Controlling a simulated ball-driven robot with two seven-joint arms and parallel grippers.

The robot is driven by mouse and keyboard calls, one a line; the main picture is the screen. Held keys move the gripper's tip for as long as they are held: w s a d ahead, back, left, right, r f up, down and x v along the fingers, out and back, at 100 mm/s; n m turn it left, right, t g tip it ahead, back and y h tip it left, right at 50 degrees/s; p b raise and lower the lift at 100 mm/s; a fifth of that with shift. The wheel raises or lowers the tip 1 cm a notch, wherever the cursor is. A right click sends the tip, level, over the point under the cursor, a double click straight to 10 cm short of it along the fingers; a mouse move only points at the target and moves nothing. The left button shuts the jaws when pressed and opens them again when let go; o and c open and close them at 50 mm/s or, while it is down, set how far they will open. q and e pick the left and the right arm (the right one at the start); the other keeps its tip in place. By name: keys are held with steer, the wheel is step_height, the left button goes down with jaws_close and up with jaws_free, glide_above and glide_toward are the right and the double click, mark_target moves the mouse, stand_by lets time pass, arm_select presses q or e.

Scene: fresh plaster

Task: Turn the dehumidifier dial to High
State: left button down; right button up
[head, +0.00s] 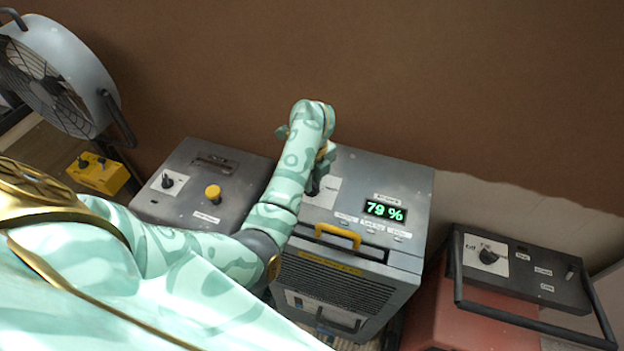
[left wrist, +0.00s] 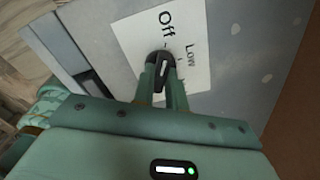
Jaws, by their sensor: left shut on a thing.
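The dehumidifier (head: 408,180) is the grey box in the middle of the head view, with a green display (head: 385,210) reading 79 %. Its black dial (left wrist: 157,58) sits on a white label (left wrist: 199,72) in the left wrist view. "Off" and "Low" are readable there; I see no "High" mark, and the fingers cover part of the label. A pale line on the dial runs roughly upward in that view; I cannot tell its exact setting. My left gripper (head: 317,184) is shut on the dial, its two fingers (left wrist: 163,78) on either side. My right gripper is not in view.
A yellow handle (head: 338,236) crosses the dehumidifier's front edge. A grey box with a yellow knob (head: 212,192) stands left, a red machine with its own dial (head: 488,256) and bar frame right. A fan (head: 62,75) and yellow box (head: 98,174) are far left. A brown wall rises behind.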

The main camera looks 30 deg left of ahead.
arm_select(q)
steer(key=shift+r+m+p, duration=0.1)
steer(key=shift+m+p, duration=0.5)
steer(key=shift+m, duration=0.5)
steer(key=m+p, duration=0.1)
steer(key=m, duration=0.2)
steer(key=shift+m, duration=0.3)
steer(key=m+p, duration=0.2)
steer(key=m, duration=0.1)
steer(key=shift+m, duration=0.3)
steer(key=m+p, duration=0.1)
steer(key=m, duration=0.2)
steer(key=shift+a+m+p, duration=0.1)
steer(key=shift+m+p, duration=0.2)
steer(key=shift+m, duration=0.1)
steer(key=m+p, duration=0.2)
steer(key=m, duration=0.3)
steer(key=m+p, duration=0.2)
steer(key=m, duration=0.3)
steer(key=shift+p, duration=0.3)
steer(key=shift+m, duration=0.5)
